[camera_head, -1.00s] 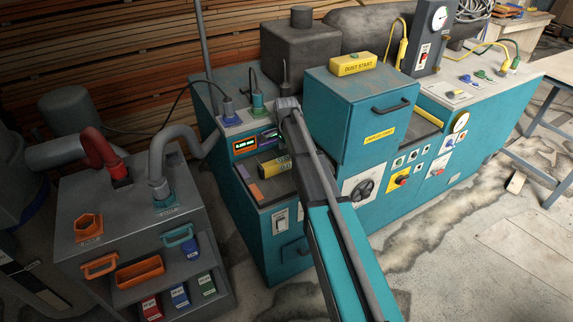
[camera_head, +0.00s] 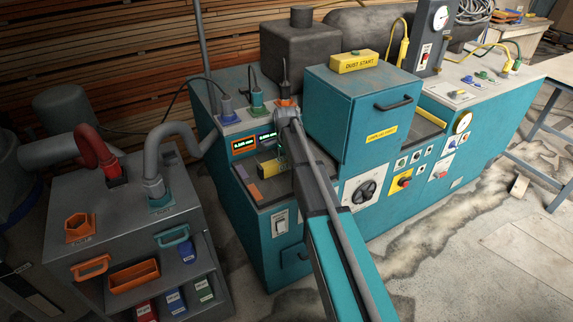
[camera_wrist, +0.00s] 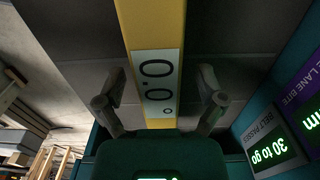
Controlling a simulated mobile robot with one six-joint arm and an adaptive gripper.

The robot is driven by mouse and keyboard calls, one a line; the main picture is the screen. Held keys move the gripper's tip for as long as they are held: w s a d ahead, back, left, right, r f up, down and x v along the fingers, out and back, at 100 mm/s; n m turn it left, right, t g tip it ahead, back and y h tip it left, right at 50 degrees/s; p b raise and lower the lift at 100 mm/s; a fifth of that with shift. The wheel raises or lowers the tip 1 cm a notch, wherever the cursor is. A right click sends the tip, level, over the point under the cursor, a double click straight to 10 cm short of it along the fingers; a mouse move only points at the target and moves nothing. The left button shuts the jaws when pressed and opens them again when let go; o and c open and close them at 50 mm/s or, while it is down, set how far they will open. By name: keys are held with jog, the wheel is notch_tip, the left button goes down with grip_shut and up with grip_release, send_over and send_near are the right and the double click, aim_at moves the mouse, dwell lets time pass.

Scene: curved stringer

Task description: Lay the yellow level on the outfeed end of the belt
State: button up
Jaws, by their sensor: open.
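The yellow level (camera_wrist: 160,30) is a bar with a pale panel reading 0.0°. It lies on a dark grey surface (camera_wrist: 85,85) that looks like a machine bed or belt. In the head view the level (camera_head: 266,166) shows at the near left end of the teal machine, partly hidden by my gripper. My gripper (camera_wrist: 158,85) is open, with one finger on each side of the level; I cannot tell whether they touch it. In the head view my gripper (camera_head: 279,152) is small and partly hidden by my arm. A dark strip (camera_head: 424,126) shows right of the teal hood.
The teal hood (camera_head: 350,120) stands between the level and the dark strip on the right. A yellow "DUST START" box (camera_head: 354,62) sits on top. Hoses and a grey cart (camera_head: 130,240) stand at the left. Lit displays (camera_wrist: 271,150) are close to my gripper's right.

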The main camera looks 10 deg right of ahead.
dwell(0.3)
grip_shut()
dwell(0.3)
jog(key=shift+r, duration=0.2)
notch_tip(320, 180, up, 2)
jog(key=shift+r+p, duration=0.1)
jog(key=shift+p, duration=1.15)
jog(key=s+a+r+p, duration=0.1)
jog(key=s+r+p, duration=0.9)
jog(key=s, duration=0.4)
jog(key=shift+r, duration=0.2)
